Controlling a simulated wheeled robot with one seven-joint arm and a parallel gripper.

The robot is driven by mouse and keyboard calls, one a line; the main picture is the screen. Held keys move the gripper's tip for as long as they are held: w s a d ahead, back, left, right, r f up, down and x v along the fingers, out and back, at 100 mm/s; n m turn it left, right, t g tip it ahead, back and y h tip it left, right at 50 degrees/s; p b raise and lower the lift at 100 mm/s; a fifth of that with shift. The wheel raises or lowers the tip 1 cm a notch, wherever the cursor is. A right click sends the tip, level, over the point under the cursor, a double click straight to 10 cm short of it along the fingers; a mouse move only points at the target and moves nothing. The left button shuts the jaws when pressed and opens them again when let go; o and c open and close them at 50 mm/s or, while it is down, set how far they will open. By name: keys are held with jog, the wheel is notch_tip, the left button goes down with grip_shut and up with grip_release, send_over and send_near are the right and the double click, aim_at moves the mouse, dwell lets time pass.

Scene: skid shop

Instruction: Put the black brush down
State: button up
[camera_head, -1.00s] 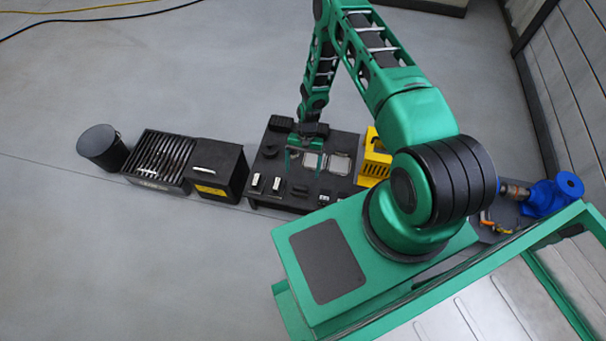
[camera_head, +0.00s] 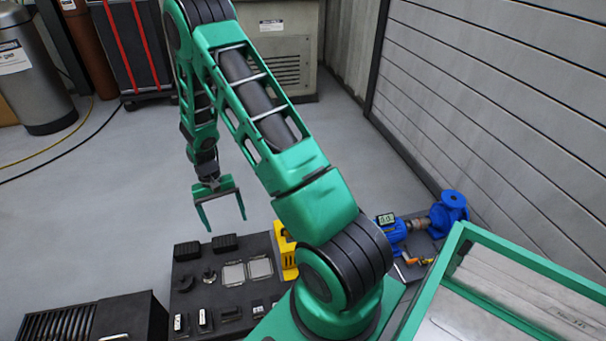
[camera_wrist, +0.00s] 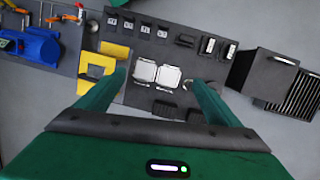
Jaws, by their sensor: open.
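Two black ribbed blocks lie side by side along the far edge of the dark board, a left block (camera_head: 187,250) and a right block (camera_head: 224,242). They look brush-like, but I cannot tell for sure which is the black brush. In the wrist view they show as dark blocks, one (camera_wrist: 165,108) beside the other (camera_wrist: 195,116), just below the gap between the fingers. My gripper (camera_head: 226,222) is open, fingers spread wide, with nothing between them. It hangs above the far side of the dark board (camera_head: 262,243), clear of both blocks.
The board also carries two pale square trays (camera_head: 246,270) and several small parts. A yellow block (camera_head: 285,252) stands at its right, with a blue pump (camera_head: 448,212) beyond. A black box (camera_head: 130,318) stands at lower left. The floor behind the board is free.

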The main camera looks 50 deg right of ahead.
jog(key=s+d+r, duration=0.2)
jog(key=s+r, duration=0.2)
jog(key=r, duration=0.4)
jog(key=s+d+r+t+h, duration=0.15)
jog(key=s+r, duration=0.25)
jog(key=r, duration=0.5)
jog(key=s+d+r+y, duration=0.15)
jog(key=s+r, duration=0.25)
jog(key=r, duration=0.4)
jog(key=s+r, duration=0.4)
jog(key=s, duration=0.5)
jog(key=s+a+r+t, duration=0.1)
jog(key=s+r, duration=0.4)
jog(key=s, duration=0.5)
jog(key=shift+w+f+h, duration=0.2)
jog(key=shift+w+h, duration=0.1)
jog(key=shift+w, duration=0.3)
jog(key=shift+o, duration=0.3)
